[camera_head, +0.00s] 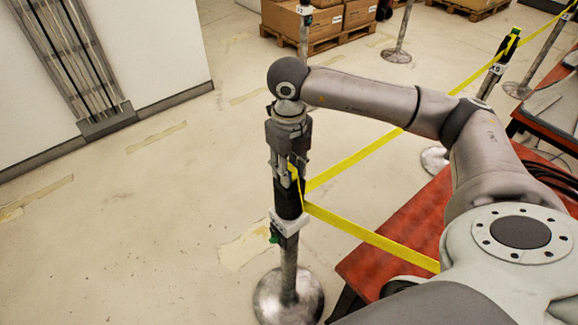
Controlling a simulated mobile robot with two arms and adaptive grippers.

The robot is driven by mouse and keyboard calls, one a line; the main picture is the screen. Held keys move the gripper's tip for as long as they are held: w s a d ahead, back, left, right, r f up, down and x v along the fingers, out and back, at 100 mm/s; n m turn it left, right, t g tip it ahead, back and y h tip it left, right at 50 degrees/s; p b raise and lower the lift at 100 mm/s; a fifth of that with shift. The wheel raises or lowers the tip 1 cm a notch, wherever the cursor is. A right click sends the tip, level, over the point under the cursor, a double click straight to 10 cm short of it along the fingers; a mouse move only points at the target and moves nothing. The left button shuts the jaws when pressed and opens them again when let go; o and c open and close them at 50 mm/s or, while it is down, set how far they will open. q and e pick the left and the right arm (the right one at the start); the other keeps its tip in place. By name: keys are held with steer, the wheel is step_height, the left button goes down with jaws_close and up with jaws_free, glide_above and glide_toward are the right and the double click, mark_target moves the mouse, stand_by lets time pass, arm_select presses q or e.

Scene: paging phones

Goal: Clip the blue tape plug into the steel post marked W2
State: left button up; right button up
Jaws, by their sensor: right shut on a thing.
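A steel post (289,265) stands left of centre on a round base, with a black head (288,202) and a pale collar (291,223). I cannot read a W2 mark on it. My right gripper (290,177) points down at the top of the black head. It is shut on a yellow tape end (294,172), partly hidden by the fingers. Yellow tape (372,238) runs from the head to the lower right, and another strip (355,160) runs up to the right. I see no blue plug. My left gripper is out of view.
A red-topped table (395,240) stands right of the post, below my right arm. Another post (492,78) with tape stands at the upper right. Boxes on a pallet (325,42) are at the back. The floor at left is clear.

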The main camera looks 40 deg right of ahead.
mark_target(289, 167)
steer(key=shift+f, duration=0.1)
steer(key=o, duration=0.7)
steer(key=shift+o, duration=0.2)
step_height(289, 167, up, 11)
steer(key=p, duration=0.7)
stand_by(0.4)
